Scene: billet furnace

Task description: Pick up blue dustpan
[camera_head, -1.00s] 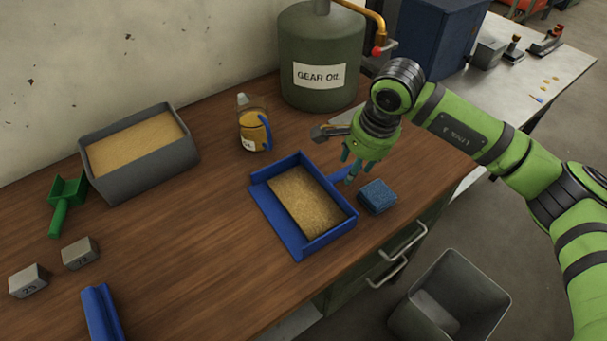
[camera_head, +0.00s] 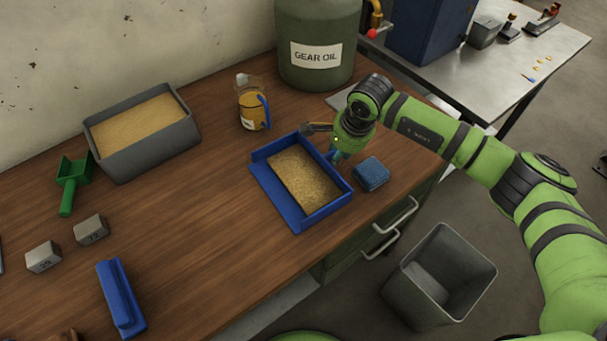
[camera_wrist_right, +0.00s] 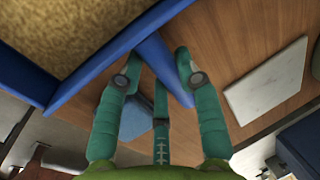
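The blue dustpan (camera_head: 328,210) lies on the wooden workbench with tan grainy material in it. Its wall also shows in the right wrist view (camera_wrist_right: 95,68). Its blue handle (camera_wrist_right: 165,72) points toward my right gripper (camera_wrist_right: 158,68). In the wrist view the green fingers are spread, with the handle between them; firm contact cannot be made out. In the head view my right gripper (camera_head: 337,157) is at the dustpan's far right corner, partly covering the handle. My left gripper is not in view.
A blue sponge (camera_head: 372,174) lies close to the gripper. A pitcher (camera_head: 252,103), gear oil drum (camera_head: 318,75) and grey sand bin (camera_head: 150,155) stand behind. A green scoop (camera_head: 69,200), weights and a blue object (camera_head: 120,297) lie left. A bin (camera_head: 455,300) stands below.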

